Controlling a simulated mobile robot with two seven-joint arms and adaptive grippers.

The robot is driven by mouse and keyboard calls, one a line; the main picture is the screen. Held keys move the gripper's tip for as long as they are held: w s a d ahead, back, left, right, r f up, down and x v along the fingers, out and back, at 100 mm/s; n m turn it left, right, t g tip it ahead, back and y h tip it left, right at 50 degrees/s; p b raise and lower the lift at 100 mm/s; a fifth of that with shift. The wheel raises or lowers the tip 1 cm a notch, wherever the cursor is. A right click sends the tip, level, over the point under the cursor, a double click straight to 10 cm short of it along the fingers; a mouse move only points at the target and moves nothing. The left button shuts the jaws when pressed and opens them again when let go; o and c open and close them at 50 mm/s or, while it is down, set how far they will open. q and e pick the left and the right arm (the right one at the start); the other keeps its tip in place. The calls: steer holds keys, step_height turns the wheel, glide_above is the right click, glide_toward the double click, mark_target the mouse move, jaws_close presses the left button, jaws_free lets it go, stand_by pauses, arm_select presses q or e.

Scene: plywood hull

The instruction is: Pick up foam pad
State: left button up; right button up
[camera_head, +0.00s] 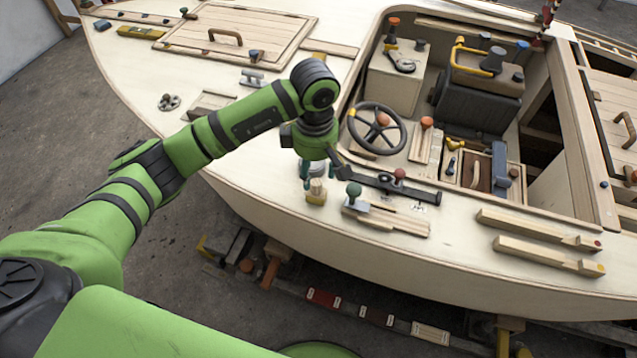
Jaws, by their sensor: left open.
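My left gripper (314,169) points down over the near side of the hull deck, left of the steering wheel. It is open, and its fingers are small and partly hidden in this view. Just below it stands a small wooden block with a round light top (316,193). I cannot tell whether it touches the fingers. I cannot pick out the foam pad with certainty; no item in view is clearly foam. My right gripper is not in view.
A dark bar tool (395,187) and a green-knobbed plane (355,200) lie right of the gripper. The steering wheel (377,128) stands behind. Wooden strips (540,229) lie at the right. The deck's front edge drops to the floor. The left deck has free room.

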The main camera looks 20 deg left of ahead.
mark_target(316, 182)
arm_select(q)
steer(key=shift+s+f+p, duration=0.15)
steer(key=shift+f+p, duration=0.2)
steer(key=shift+f, duration=0.05)
step_height(316, 182, down, 3)
steer(key=shift+d+r+p, duration=0.1)
steer(key=shift+p, duration=0.45)
steer(key=shift+w+f, duration=0.3)
steer(key=shift+f, duration=0.5)
steer(key=c, duration=1)
jaws_close()
step_height(316, 182, up, 10)
steer(key=b, duration=0.2)
steer(key=shift+b, duration=0.35)
steer(key=shift+o, duration=1.6)
jaws_free()
jaws_close()
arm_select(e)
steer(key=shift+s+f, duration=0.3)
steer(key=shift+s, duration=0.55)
